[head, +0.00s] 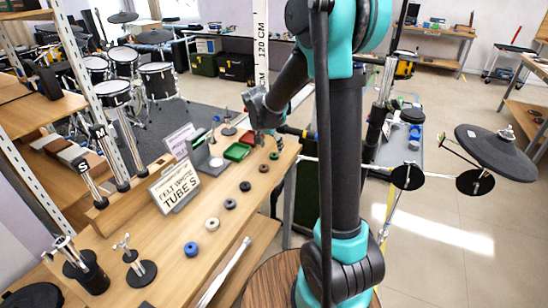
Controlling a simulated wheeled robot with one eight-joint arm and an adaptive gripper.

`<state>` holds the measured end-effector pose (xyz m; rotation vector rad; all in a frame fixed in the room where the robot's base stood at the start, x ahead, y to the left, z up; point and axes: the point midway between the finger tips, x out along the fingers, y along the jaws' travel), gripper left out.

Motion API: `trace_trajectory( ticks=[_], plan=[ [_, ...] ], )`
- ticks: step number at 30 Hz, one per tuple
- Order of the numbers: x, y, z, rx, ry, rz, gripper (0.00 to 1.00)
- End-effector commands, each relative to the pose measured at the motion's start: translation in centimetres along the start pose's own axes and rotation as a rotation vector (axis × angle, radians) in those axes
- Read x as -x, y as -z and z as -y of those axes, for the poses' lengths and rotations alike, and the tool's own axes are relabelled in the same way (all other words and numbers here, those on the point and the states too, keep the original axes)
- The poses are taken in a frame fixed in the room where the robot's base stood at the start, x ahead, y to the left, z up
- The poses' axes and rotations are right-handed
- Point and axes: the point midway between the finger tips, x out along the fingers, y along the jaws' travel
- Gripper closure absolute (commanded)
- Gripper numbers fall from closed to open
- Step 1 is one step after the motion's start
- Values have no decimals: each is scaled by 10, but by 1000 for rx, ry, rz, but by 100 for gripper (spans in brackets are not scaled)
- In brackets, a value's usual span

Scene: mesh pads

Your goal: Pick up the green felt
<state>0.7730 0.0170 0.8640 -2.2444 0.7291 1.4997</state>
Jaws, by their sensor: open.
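A row of small ring-shaped felts runs along the front edge of the wooden table (150,235). A small dark green felt (274,155) lies at the far end of this row, just right of my gripper. My gripper (259,138) points down at the far end of the table, close to the green felt and beside a red tray. It is small in the picture, and the gap between its fingers is hard to see. It appears to hold nothing. I cannot tell its height above the table.
A green tray (237,151) and a red tray (247,138) sit beside the gripper. A sign (174,187) and metal stands (138,265) occupy the table's left side.

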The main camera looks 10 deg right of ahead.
Motion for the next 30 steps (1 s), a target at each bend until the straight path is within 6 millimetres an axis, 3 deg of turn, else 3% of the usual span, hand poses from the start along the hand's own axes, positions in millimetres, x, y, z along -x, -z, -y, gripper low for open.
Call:
trace_trajectory(
  ticks=[5, 15, 24, 30],
  plan=[
    [-10, 1, 0, -1, 0, 0, 40],
    [-51, 2, 0, 0, -1, 0, 40],
    [-55, 2, 0, 0, 0, 0, 40],
    [-55, 2, 0, 0, 0, 0, 63]
  ],
)
